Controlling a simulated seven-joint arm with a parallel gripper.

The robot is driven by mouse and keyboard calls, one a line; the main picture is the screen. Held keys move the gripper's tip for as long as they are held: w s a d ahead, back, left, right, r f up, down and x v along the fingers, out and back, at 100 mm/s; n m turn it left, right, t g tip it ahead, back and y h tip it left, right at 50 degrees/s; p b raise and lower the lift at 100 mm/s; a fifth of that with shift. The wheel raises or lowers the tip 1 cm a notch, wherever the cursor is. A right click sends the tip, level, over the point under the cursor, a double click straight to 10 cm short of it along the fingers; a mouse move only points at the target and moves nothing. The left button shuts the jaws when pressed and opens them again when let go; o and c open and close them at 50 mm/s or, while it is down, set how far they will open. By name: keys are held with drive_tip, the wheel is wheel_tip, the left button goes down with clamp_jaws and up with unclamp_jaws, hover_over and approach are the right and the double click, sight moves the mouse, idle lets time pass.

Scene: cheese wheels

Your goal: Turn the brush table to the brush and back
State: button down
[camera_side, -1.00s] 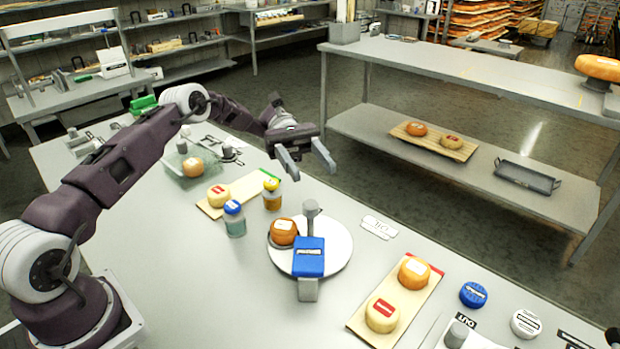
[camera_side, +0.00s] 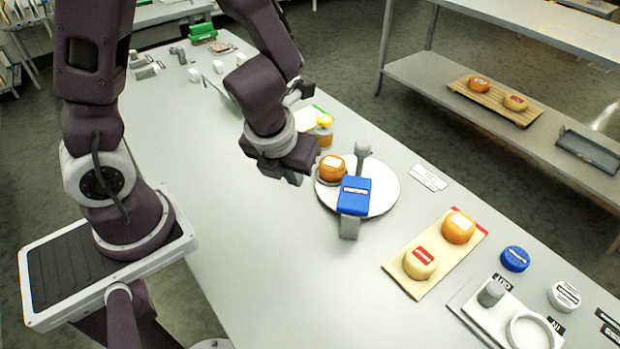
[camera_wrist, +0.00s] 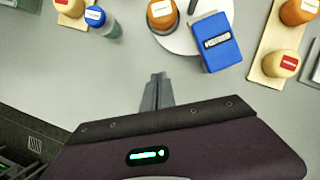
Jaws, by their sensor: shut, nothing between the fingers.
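The brush table is a round white turntable (camera_side: 386,186), also in the wrist view (camera_wrist: 178,44). An orange cheese wheel (camera_side: 331,168) with a white label sits at its left side, also in the wrist view (camera_wrist: 162,16). A grey upright knob (camera_side: 362,150) stands at its far side. The blue brush (camera_side: 354,192) is on a grey stand at the near edge, also in the wrist view (camera_wrist: 217,42). My gripper (camera_side: 294,180) is left of the turntable. In the wrist view its fingers (camera_wrist: 158,78) are together, empty and apart from the turntable.
A yellow-capped bottle (camera_side: 323,130) stands behind my gripper; a blue-capped bottle (camera_wrist: 96,17) shows in the wrist view. A board (camera_side: 402,272) with two cheese wheels lies right of the turntable. Blue (camera_side: 515,258) and white (camera_side: 565,296) round pieces lie farther right. The near table is clear.

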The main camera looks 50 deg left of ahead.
sight(332, 168)
drive_tip(key=x, duration=0.9)
drive_tip(key=shift+s+f, duration=0.1)
drive_tip(key=shift+w+a, duration=0.35)
drive_tip(key=shift+w, duration=0.25)
drive_tip(key=shift+w+a, duration=0.3)
drive_tip(key=shift+w, duration=0.35)
drive_tip(key=shift+w+a, duration=0.35)
drive_tip(key=shift+w, duration=0.3)
drive_tip(key=shift+a, duration=0.15)
drive_tip(key=shift+w+a+m+h, duration=0.25)
drive_tip(key=shift+w+a+m, duration=0.15)
drive_tip(key=shift+a+m, duration=0.25)
drive_tip(key=shift+w+a+m+h, duration=0.25)
drive_tip(key=shift+w+a+m, duration=0.2)
drive_tip(key=shift+m, duration=0.3)
drive_tip(key=shift+w+a+m+t+h, duration=0.15)
drive_tip(key=shift+w+a+m+h, duration=0.15)
drive_tip(key=shift+w+a+m, duration=0.35)
drive_tip(key=shift+w+a+m+t+h, duration=0.15)
drive_tip(key=shift+w+a+m+h, duration=0.2)
drive_tip(key=shift+m, duration=0.5)
drive_tip(key=shift+w, duration=0.15)
